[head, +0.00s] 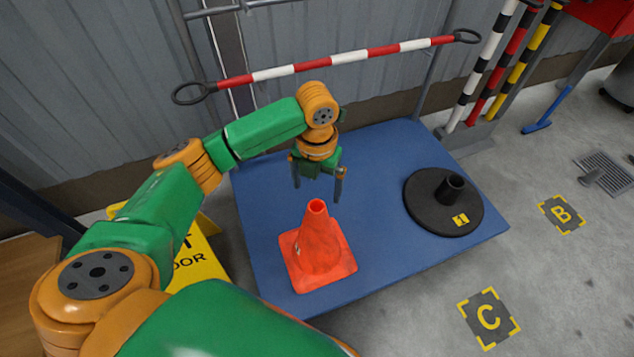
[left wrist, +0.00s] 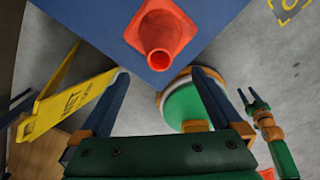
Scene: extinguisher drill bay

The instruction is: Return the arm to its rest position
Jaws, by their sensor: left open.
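My left gripper (head: 317,192) is open and empty above the blue table, behind the orange cone and pointing down. Its two fingers are apart in the left wrist view (left wrist: 160,74), with nothing between them. My left arm (head: 262,133) is stretched out over the table. The orange cone (head: 318,245) stands upright near the table's front edge, apart from the gripper. It also shows in the left wrist view (left wrist: 163,32). My right gripper (left wrist: 250,100) shows small at the right of the left wrist view, with its two prongs apart and nothing seen between them.
The blue table (head: 385,150) also holds a round black base (head: 430,215) with a short tube. A red and white bar (head: 330,60) spans behind it. A yellow floor sign (head: 200,265) stands close beside my left arm. Striped posts (head: 483,65) stand at the back right.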

